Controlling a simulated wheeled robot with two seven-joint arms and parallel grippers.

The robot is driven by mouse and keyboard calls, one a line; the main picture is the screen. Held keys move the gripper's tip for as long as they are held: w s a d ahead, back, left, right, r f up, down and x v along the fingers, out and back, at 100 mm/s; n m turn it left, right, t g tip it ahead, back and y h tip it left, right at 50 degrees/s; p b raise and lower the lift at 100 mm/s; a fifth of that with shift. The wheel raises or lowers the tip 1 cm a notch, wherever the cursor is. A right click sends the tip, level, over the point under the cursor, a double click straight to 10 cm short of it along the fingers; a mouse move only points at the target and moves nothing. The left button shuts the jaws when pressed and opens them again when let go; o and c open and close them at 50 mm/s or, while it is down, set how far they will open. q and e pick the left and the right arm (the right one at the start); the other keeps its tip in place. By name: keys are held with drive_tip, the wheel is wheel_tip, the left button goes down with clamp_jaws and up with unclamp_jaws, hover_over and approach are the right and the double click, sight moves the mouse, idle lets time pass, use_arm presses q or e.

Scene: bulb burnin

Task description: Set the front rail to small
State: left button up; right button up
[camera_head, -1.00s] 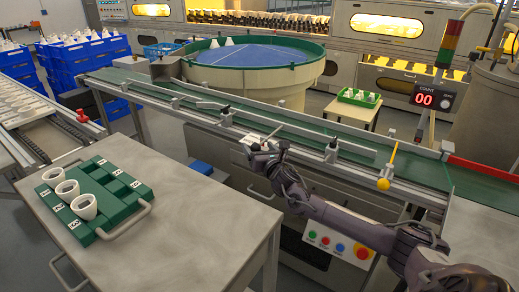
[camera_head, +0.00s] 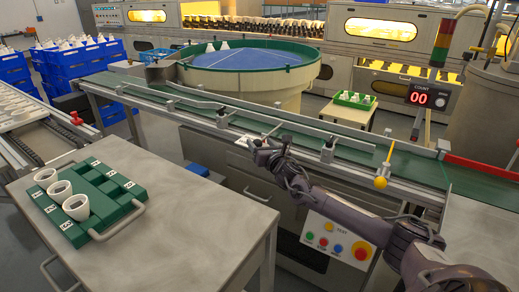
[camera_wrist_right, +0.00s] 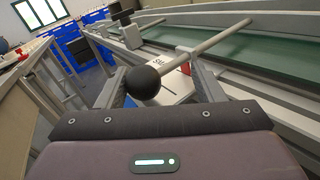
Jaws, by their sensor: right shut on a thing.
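My right gripper (camera_head: 260,150) reaches over the near side of the conveyor. In the right wrist view its fingers stand on either side of a black ball knob (camera_wrist_right: 143,82), shut on it. A thin metal rod (camera_wrist_right: 212,40) runs from the knob toward the belt. A white label plate (camera_wrist_right: 174,86) lies beneath, its lettering partly hidden by the rod and knob. It also shows in the head view (camera_head: 243,141), too small to read. The front rail (camera_head: 300,129) runs along the near side of the green belt. My left gripper is not in view.
A grey table (camera_head: 190,212) at the front left bears a green tray (camera_head: 120,199) with white cups. A yellow ball-ended lever (camera_head: 380,182) stands right of my gripper. A button panel (camera_head: 336,241) sits below the arm. A counter (camera_head: 430,97) reads 00.

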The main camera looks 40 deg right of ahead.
drive_tip(key=shift+r, duration=0.4)
drive_tip(key=o, duration=1)
drive_tip(key=shift+w+d, duration=0.1)
drive_tip(key=shift+o, duration=1.2)
drive_tip(key=shift+w, duration=0.1)
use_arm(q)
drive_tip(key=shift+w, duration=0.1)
use_arm(e)
drive_tip(key=shift+f, duration=0.2)
drive_tip(key=shift+s+f, duration=0.1)
drive_tip(key=shift+s, duration=0.15)
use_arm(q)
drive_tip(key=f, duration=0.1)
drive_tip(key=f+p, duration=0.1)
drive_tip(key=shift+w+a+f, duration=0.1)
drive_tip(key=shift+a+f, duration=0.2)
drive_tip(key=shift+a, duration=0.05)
use_arm(e)
drive_tip(key=s+a, duration=0.1)
drive_tip(key=s, duration=0.6)
drive_tip(key=shift+a, duration=0.3)
